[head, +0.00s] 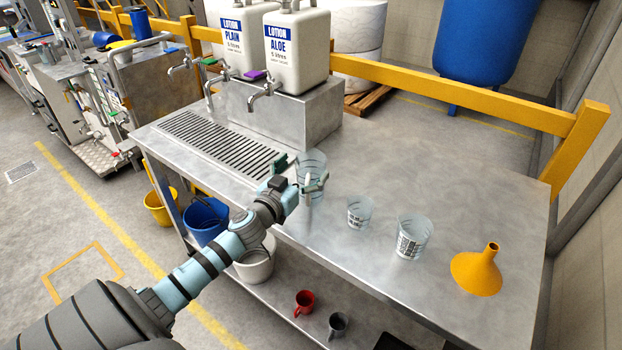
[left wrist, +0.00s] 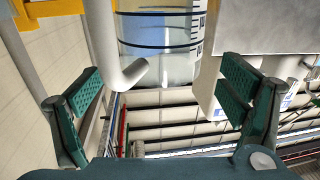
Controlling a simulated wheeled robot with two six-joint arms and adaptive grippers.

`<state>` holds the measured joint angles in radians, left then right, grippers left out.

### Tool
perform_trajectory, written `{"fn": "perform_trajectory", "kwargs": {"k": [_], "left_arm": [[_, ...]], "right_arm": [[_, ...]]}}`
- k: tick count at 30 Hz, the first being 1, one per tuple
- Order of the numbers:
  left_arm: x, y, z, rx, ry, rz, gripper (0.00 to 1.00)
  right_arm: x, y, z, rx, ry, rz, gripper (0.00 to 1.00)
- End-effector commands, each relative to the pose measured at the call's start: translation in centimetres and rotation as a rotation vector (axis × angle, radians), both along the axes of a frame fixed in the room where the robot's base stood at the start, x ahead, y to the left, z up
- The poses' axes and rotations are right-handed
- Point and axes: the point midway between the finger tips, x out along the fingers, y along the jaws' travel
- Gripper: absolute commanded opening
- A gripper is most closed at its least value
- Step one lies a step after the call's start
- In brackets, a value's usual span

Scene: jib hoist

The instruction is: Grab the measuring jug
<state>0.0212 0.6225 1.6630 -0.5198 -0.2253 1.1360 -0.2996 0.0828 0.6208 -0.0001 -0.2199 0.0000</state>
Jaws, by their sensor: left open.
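The measuring jug (head: 312,160) is a clear vessel with a pale handle, standing upright on the steel bench beside the slotted drain grate. In the left wrist view the jug (left wrist: 160,35) shows dark rings and scale marks, with its bent white handle (left wrist: 108,40) towards me. My left gripper (head: 299,174) is at the near side of the jug, its green-padded fingers spread. In the left wrist view the handle lies between the open fingers (left wrist: 160,92), and neither finger visibly touches it. I cannot tell how deep the handle sits between them. My right gripper is not in view.
Two smaller clear measuring cups (head: 359,212) (head: 412,238) and a yellow funnel (head: 479,271) stand to the right on the bench (head: 400,290). Taps (head: 265,92) and white lotion canisters (head: 297,50) are behind the grate (head: 215,145). A yellow rail (head: 450,88) runs behind.

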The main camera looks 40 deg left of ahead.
Motion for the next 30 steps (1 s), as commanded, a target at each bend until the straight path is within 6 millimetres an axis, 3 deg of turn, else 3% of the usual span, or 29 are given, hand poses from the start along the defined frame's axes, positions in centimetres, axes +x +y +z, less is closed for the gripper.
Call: {"fn": "perform_trajectory", "kwargs": {"k": [1, 5, 12, 24, 30], "left_arm": [[1.0, 0.2, 1.0, -0.007, -0.002, 0.003, 0.9], [2.9, 0.5, 0.6, -0.003, 0.001, 0.003, 0.9], [3.1, 0.5, 0.2, 0.001, 0.002, 0.001, 0.88], [3.1, 0.5, 0.2, 0.001, 0.002, 0.001, 0.24], [3.1, 0.5, 0.2, 0.001, 0.002, 0.001, 0.2]], "right_arm": [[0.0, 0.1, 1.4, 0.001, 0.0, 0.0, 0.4], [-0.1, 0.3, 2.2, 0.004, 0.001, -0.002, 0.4], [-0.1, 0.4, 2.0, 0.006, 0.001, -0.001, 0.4], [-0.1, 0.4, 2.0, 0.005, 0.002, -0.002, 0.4], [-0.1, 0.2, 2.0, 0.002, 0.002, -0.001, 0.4]]}}
